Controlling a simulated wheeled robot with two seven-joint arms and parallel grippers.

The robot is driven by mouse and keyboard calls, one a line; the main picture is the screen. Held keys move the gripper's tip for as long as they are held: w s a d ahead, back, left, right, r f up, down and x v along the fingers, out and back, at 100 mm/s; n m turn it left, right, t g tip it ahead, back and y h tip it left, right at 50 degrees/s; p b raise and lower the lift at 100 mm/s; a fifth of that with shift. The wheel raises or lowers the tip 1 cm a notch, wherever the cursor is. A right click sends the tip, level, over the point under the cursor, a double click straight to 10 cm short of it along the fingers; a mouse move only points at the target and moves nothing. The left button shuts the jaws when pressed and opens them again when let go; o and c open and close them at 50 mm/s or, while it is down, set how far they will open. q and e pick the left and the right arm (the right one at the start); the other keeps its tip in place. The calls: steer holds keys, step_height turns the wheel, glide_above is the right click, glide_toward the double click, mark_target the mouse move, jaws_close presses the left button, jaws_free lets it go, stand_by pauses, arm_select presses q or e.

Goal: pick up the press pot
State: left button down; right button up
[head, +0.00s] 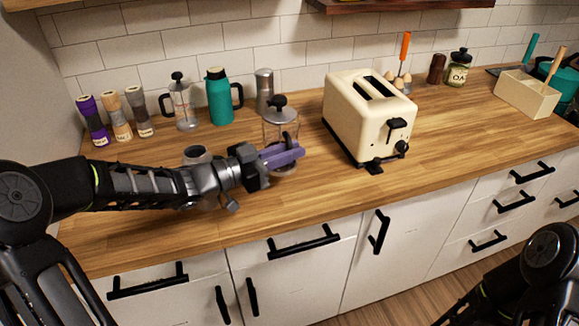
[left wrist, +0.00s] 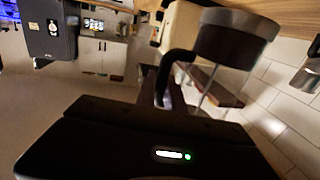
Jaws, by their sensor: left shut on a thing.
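The press pot (head: 281,120), a clear glass pot with a dark lid and black knob, is at the middle of the counter in the head view, left of the toaster. My left gripper (head: 284,154) is in front of it, shut on the pot. The gripper hides much of its lower part, so I cannot tell whether the base touches the counter. In the left wrist view the pot (left wrist: 236,38) is blurred and close, with its black curved handle at the jaws. A second, similar glass press pot (head: 184,106) stands farther left. My right gripper is not in view.
A cream toaster (head: 364,118) stands close on the right. A teal jug (head: 220,98) and a steel canister (head: 264,90) stand behind. A dark-topped cup (head: 195,155) is behind my left forearm. The counter's front (head: 330,190) is clear.

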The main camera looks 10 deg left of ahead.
arm_select(q)
step_height(320, 180, up, 3)
steer(key=shift+r, duration=0.2)
steer(key=shift+f, duration=0.1)
stand_by(0.5)
